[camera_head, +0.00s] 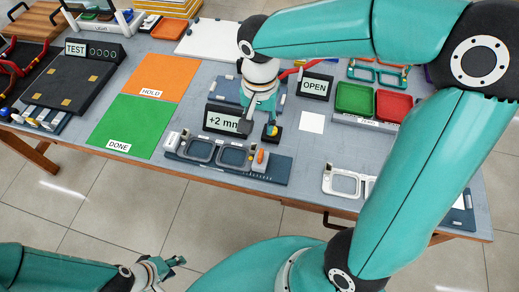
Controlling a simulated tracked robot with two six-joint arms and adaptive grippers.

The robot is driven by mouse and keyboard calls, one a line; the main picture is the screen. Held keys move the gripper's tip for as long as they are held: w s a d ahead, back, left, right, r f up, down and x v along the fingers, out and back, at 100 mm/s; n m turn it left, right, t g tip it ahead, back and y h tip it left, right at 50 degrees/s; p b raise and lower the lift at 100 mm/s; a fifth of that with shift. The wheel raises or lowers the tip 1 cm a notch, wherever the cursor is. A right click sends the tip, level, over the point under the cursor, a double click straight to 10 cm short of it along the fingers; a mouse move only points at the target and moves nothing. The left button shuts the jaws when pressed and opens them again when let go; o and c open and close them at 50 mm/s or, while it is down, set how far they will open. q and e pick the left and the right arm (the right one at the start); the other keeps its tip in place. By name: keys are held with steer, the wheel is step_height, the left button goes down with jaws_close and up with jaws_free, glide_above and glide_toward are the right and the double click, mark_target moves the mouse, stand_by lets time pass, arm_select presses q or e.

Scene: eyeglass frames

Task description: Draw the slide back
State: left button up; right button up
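A dark blue fixture (273,170) lies at the table's front edge. It holds a grey eyeglass frame with two rims (202,149), and an orange piece (261,157) stands right of the rims. Which part is the slide is too small to tell. A "+2 mm" sign (222,121) stands behind the fixture. My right gripper (258,127) points down just behind the fixture, right of the sign. A small black, yellow and blue piece (271,132) is at its right side; I cannot tell whether it is gripped. My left gripper (176,266) looks open and empty, in front of the table.
Green DONE (127,125) and orange HOLD (160,78) mats lie left. A black TEST board (70,78) is further left. An OPEN sign (315,86), green tray (354,99) and red tray (394,105) are right. Another pale frame (342,185) is partly hidden by my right arm.

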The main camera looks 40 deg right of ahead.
mark_target(261, 153)
step_height(261, 153, down, 14)
steer(key=shift+f, duration=0.2)
steer(key=shift+s, duration=0.1)
steer(key=shift+d, duration=0.1)
jaws_close()
stand_by(0.3)
